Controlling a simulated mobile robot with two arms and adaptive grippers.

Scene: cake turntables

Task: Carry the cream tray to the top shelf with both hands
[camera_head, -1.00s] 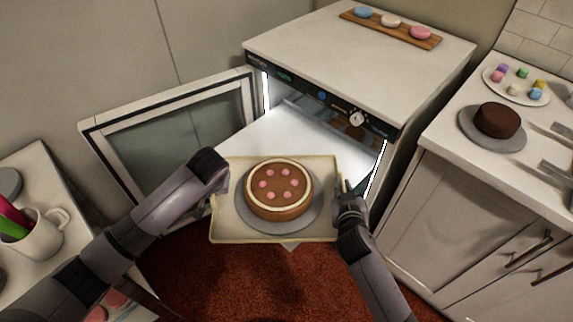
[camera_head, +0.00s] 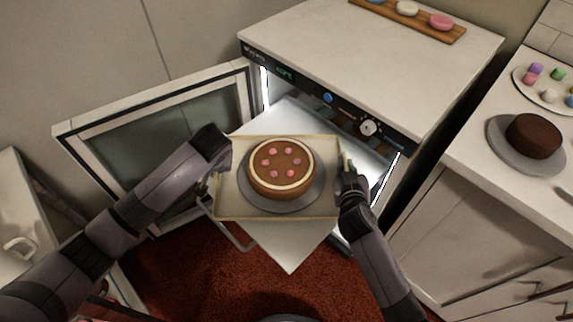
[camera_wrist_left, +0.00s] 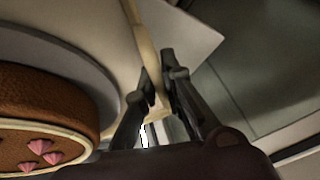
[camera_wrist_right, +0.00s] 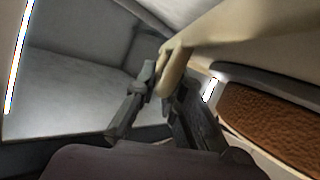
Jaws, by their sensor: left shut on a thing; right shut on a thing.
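The cream tray (camera_head: 232,207) is held about level in front of the open lit cabinet. A brown cake (camera_head: 281,167) with a cream rim and pink dots stands on a grey round plate (camera_head: 256,204) on the tray. My left gripper (camera_head: 222,168) is at the tray's left edge; the left wrist view shows its fingers (camera_wrist_left: 157,88) on either side of the rim. My right gripper (camera_head: 346,172) is at the right edge; the right wrist view shows its fingers (camera_wrist_right: 165,92) shut on the tray's handle or rim. A white shelf (camera_head: 290,125) shows inside the cabinet, behind the tray.
The cabinet door (camera_head: 150,140) stands open at the left. A control panel with a knob (camera_head: 368,128) runs above the opening. A counter at the right holds a dark cake (camera_head: 533,136). A pale pointed panel (camera_head: 288,250) shows below the tray.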

